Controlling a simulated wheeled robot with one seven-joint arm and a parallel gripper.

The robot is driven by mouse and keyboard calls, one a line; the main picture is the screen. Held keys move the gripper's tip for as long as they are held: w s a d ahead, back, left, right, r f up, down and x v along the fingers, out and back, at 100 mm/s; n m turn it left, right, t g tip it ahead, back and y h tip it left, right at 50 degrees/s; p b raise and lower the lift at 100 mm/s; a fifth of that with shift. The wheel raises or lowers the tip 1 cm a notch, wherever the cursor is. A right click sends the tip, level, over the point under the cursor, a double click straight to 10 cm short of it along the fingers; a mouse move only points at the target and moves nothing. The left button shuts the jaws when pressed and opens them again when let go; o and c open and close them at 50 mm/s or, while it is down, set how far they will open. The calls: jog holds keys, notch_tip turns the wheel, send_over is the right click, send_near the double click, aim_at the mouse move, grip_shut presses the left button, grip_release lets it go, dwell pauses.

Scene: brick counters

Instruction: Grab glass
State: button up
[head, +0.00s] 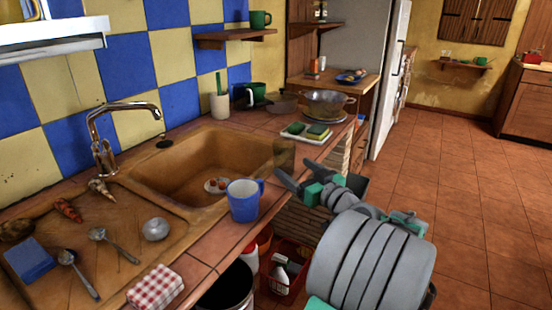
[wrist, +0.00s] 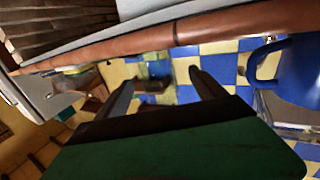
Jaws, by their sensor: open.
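A see-through brownish glass (head: 284,154) stands on the counter at the right edge of the sink. My gripper (head: 293,169) is open, with its fingers pointing toward the glass from the front right. In the head view the fingertips appear close to the glass's lower part, but I cannot tell whether they touch it. In the wrist view a blurred, see-through shape (wrist: 157,68), likely the glass, shows between the two spread fingers. Nothing is held.
A blue mug (head: 244,203) stands on the counter's front edge, left of my gripper; it is at the right in the wrist view (wrist: 290,78). A sponge tray (head: 305,137) lies behind the glass. The sink (head: 190,190) holds a small dish. The floor to the right is clear.

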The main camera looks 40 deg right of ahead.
aim_at(290, 163)
jog(key=w, duration=0.3)
jog(key=w+d, duration=0.1)
jog(key=w, duration=0.2)
jog(key=shift+w+d+f, duration=0.1)
jog(key=shift+w+d, duration=0.05)
jog(key=shift+w, duration=0.15)
jog(key=c, duration=1.5)
jog(key=shift+c, duration=0.6)
